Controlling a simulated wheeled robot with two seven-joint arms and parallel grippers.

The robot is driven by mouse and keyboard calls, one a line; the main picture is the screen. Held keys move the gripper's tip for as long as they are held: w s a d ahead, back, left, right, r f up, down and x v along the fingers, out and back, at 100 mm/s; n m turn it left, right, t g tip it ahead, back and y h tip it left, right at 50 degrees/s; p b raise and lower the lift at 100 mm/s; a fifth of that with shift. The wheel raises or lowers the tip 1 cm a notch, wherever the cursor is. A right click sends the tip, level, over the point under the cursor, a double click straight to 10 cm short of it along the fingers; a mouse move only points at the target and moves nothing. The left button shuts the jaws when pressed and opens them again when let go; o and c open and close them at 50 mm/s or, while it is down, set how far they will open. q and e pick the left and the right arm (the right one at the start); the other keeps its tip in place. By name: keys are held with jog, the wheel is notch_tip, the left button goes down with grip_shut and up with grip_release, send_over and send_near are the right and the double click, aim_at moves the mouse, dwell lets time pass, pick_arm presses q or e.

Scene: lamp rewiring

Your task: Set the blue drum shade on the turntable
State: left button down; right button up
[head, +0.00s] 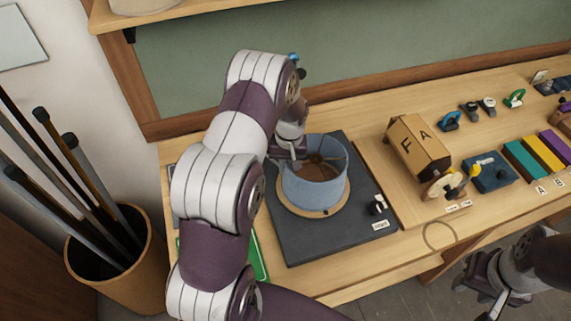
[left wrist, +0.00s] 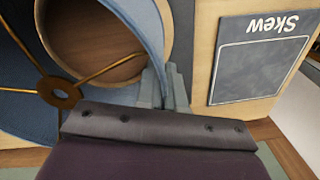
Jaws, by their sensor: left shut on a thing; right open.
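The blue drum shade (head: 314,186) is upright over the round wooden turntable (head: 335,207) on a dark mat (head: 300,245). The turntable's rim shows around its lower edge. I cannot tell for certain whether the shade rests on it or hangs just above. My left gripper (head: 291,152) is shut on the shade's upper rim at the left. In the left wrist view the fingers (left wrist: 165,88) pinch the wall of the blue shade (left wrist: 120,97), with its brass ring and spokes (left wrist: 59,92) beside them. My right gripper (head: 483,285) is open and empty, off the front edge at lower right.
A cardboard box (head: 419,147) marked F A stands right of the mat, with a spool (head: 441,188) and a blue block (head: 489,173) near it. A panel labelled Skew (left wrist: 260,58) lies beside the shade. A bin of rods (head: 118,260) stands at left.

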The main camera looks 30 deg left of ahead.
pick_arm(q)
jog(key=shift+f, duration=0.3)
jog(key=c, duration=0.7)
grip_release()
jog(key=shift+r, duration=0.1)
jog(key=shift+r+p, duration=2.75)
jog(key=shift+r, duration=1.25)
jog(key=shift+f, duration=0.1)
jog(key=shift+s+d+f+m, duration=0.15)
jog(key=shift+s+f+m, duration=0.05)
jog(key=shift+s+m, duration=0.1)
jog(key=s+d+m+t+b, duration=0.1)
jog(key=s+d+m+b, duration=0.1)
jog(key=s+d+b, duration=0.4)
jog(key=s+d+m+b, duration=0.3)
jog(key=s+d+b, duration=0.2)
jog(key=s, duration=0.5)
jog(key=shift+d+r+m+t+h+b, duration=0.15)
jog(key=shift+d+m+t+h+b, duration=0.2)
jog(key=shift+b, duration=0.55)
